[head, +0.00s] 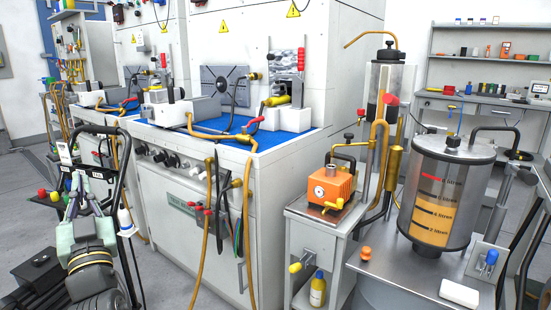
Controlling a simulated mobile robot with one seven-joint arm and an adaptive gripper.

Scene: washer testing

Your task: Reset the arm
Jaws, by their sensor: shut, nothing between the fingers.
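My gripper (83,183) is at the lower left of the head view, with its pale grey-green fingers pointing up and away from me. The fingers are together at the tips, and nothing shows between them. It appears in front of a black tubular handle and the left end of the washer test bench (190,195). It seems to be in free space, touching nothing that I can make out. The rest of my arm is mostly out of the picture.
The bench has a blue top (225,132), hoses and fittings. An orange gauge box (332,187) stands on a small stand at centre right. A clear tank (447,190) stands on a metal table at right. Shelves (490,45) are behind. Some floor shows at left.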

